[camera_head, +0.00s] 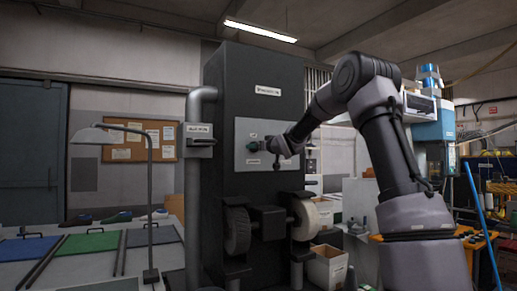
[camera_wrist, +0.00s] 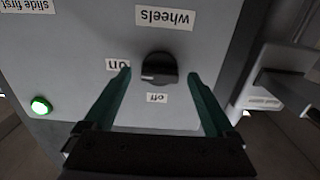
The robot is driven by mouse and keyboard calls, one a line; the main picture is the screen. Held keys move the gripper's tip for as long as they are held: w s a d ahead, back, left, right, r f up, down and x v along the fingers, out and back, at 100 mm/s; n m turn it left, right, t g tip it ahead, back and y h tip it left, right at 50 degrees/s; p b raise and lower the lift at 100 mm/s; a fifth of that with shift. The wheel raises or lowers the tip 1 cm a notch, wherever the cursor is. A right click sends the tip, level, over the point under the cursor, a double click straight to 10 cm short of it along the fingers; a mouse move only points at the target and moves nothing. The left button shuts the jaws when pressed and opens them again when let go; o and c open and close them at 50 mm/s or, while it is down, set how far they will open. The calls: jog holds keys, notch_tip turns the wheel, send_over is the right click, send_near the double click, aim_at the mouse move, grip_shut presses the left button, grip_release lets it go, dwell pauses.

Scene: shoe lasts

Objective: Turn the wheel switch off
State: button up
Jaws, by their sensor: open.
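The wheel switch is a round black knob (camera_wrist: 160,68) on a grey panel. In the wrist view, the inverted label "wheels" (camera_wrist: 165,18) is above it, "on" (camera_wrist: 117,65) is to its left and "off" (camera_wrist: 157,98) is below it. The knob's exact pointer angle is hard to tell. My gripper (camera_wrist: 160,74) is open, with one green finger on each side of the knob and visible gaps between. In the head view my gripper (camera_head: 280,150) is at the panel (camera_head: 245,177) and hides the knob.
A lit green lamp (camera_wrist: 40,106) is on the panel at lower left in the wrist view. The panel is on a tall dark machine (camera_head: 225,100) with wheels (camera_head: 237,231) below. A grey switch box (camera_head: 200,141) is to its left. A table with coloured mats (camera_head: 88,242) stands farther left.

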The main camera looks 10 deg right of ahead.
jog(key=c, duration=1.4)
jog(key=shift+n, duration=0.4)
jog(key=n, duration=1.7)
jog(key=shift+f, duration=0.1)
jog(key=o, duration=1.4)
